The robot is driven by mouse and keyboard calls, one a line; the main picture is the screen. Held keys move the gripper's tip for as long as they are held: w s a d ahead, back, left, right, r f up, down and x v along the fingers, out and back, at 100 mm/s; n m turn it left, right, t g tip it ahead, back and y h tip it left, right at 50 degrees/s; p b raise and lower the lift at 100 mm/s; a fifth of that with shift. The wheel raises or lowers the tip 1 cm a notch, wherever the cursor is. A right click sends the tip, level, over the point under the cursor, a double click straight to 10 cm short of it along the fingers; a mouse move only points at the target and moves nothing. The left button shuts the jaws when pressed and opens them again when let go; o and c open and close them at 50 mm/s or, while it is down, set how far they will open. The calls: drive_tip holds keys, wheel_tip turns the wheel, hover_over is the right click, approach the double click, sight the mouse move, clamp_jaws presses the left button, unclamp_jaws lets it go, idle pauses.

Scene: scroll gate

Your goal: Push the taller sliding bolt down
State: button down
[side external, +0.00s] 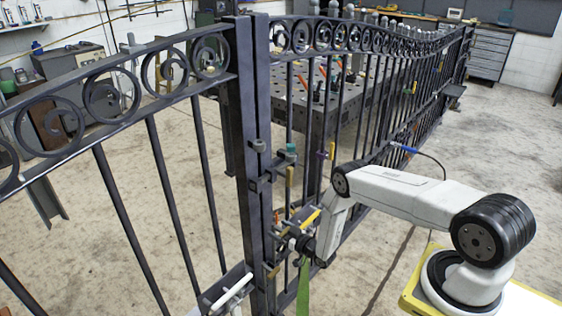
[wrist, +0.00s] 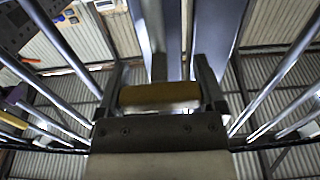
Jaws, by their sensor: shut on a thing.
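Two upright bolts show on the gate's meeting posts in the side external view. The other has a teal knob (side external: 291,149) above a brass-coloured rod (side external: 289,180), just right of the post. I cannot tell for sure which is taller. My gripper (side external: 290,236) is low beside the posts, below both knobs. In the wrist view my gripper (wrist: 160,82) is shut on a brass-coloured bar (wrist: 160,95) lying across between its two fingers. Its link to the bolts is hidden.
The dark iron gate (side external: 247,110) has scrolls and vertical bars on both sides. A green strap (side external: 303,288) hangs below my gripper. A work table (side external: 340,100) stands behind the bars. The concrete floor right of the gate is open.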

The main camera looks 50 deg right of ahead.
wheel_tip(320, 180, down, 7)
idle(0.7)
drive_tip(key=shift+f, duration=0.1)
unclamp_jaws()
drive_tip(key=shift+s, duration=0.1)
drive_tip(key=s, duration=0.7)
drive_tip(key=shift+s, duration=0.35)
drive_tip(key=shift+w, duration=0.1)
idle(0.3)
